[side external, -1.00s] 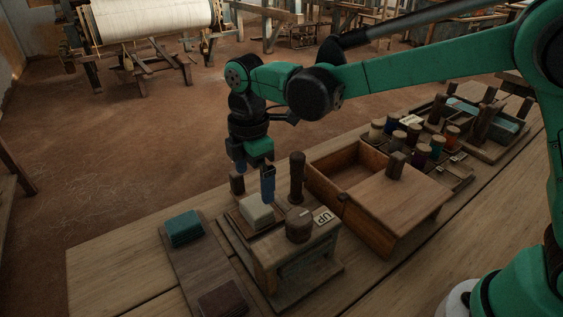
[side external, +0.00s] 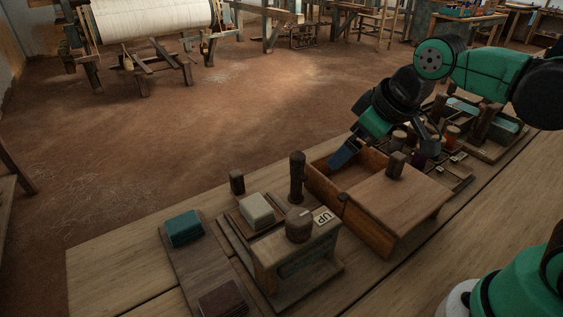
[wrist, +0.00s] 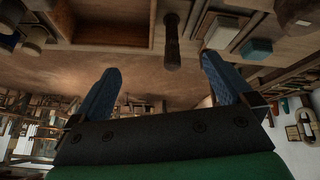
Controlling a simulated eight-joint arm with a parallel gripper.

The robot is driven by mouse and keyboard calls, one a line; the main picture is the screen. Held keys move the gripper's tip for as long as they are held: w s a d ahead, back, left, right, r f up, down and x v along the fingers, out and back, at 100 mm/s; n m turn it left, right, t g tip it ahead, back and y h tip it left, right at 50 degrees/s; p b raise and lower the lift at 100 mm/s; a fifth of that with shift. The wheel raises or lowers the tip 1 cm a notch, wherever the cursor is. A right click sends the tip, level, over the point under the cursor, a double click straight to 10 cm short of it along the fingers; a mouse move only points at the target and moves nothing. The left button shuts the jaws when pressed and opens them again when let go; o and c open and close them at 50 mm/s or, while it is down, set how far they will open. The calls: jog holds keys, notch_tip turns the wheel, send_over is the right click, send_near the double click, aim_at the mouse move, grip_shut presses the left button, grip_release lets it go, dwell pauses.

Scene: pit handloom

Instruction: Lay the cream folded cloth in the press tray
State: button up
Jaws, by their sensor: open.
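The cream folded cloth (side external: 257,208) lies flat on the shallow wooden press tray (side external: 237,222), between short dark posts and beside the block tagged "UP" (side external: 322,217). Nothing holds the cloth. It also shows in the wrist view (wrist: 221,34), near the top right. My gripper (side external: 345,155) is open and empty, tilted, over the back of the open wooden box and well to the right of the cloth. In the wrist view its two blue fingers (wrist: 160,66) stand wide apart with nothing between them.
A teal folded cloth (side external: 184,228) and a dark brown one (side external: 222,301) lie on a board left of the press. The open wooden box (side external: 325,195) has a sliding lid (side external: 400,200). Several thread spools (side external: 452,134) stand behind it.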

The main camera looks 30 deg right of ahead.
jog(key=s+d+f+m, duration=0.1)
jog(key=s+d+m+t, duration=0.1)
jog(key=m, duration=0.1)
jog(key=shift+f, duration=0.4)
